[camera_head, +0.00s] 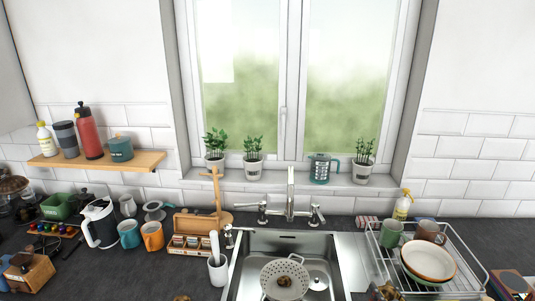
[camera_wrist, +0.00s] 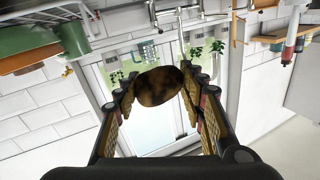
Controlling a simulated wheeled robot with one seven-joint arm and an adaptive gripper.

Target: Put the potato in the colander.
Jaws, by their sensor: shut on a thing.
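In the wrist view, a brown, mottled potato (camera_wrist: 160,87) sits between the two padded fingers of my gripper (camera_wrist: 162,84). The fingers are shut on it, one on each side. The wrist picture is upside down, with the window behind the potato. In the head view, a pale colander (camera_head: 269,277) with holes stands in the sink at the bottom middle. A small brown lump (camera_head: 285,281) shows inside the colander; I cannot tell what it is. I cannot make out my gripper clearly in the head view, and the colander does not show in the wrist view.
The steel sink (camera_head: 240,268) lies below the tap (camera_head: 290,200). A dish rack (camera_head: 465,262) with mugs and a bowl (camera_head: 428,262) stands to its right. A brown thing (camera_head: 389,290) shows at the rack's front left. A white utensil pot (camera_head: 217,271) stands left of the sink.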

